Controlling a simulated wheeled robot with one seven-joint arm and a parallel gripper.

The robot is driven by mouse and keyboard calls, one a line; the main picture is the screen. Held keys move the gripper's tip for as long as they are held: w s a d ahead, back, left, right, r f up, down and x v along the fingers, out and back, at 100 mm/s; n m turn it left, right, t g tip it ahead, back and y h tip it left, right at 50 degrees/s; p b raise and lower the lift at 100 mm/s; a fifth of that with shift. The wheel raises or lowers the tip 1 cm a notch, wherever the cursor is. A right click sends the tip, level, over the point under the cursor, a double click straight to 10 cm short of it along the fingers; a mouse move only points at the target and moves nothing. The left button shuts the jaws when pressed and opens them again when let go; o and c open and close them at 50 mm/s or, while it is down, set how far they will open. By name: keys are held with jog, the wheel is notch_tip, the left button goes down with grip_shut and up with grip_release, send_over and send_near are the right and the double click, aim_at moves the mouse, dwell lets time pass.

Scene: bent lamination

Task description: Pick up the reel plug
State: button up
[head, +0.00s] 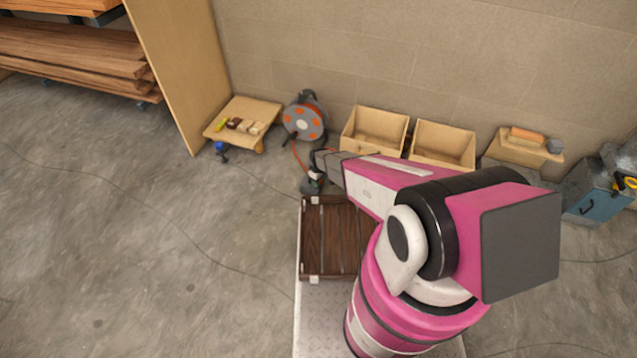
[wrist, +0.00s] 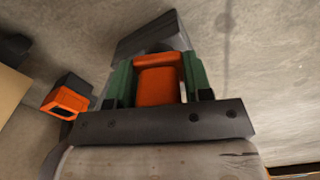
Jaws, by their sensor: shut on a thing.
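The reel plug (wrist: 158,82) is an orange block in the wrist view, between the two green finger pads of my gripper (wrist: 158,74). My gripper is shut on it, with a pad against each side. In the head view my gripper (head: 313,180) is low in front of the cable reel (head: 303,120), which has a grey and orange drum. An orange cable (head: 298,155) runs from the reel down toward my gripper. The plug is too small to make out clearly in the head view, and my arm hides part of that area.
An orange and dark part (wrist: 62,103) shows left of my gripper in the wrist view. A slatted dark wood crate (head: 325,240) is close in front. Two open wooden boxes (head: 375,128) and a low wooden stand (head: 240,122) are by the wall.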

jog(key=r, duration=0.2)
jog(key=a+r, duration=0.1)
jog(key=r, duration=0.1)
jog(key=shift+s, duration=0.35)
jog(key=s+a+r, duration=0.4)
jog(key=a+r, duration=0.2)
jog(key=a, duration=0.3)
jog(key=shift+s+a, duration=0.2)
jog(key=shift+s, duration=0.05)
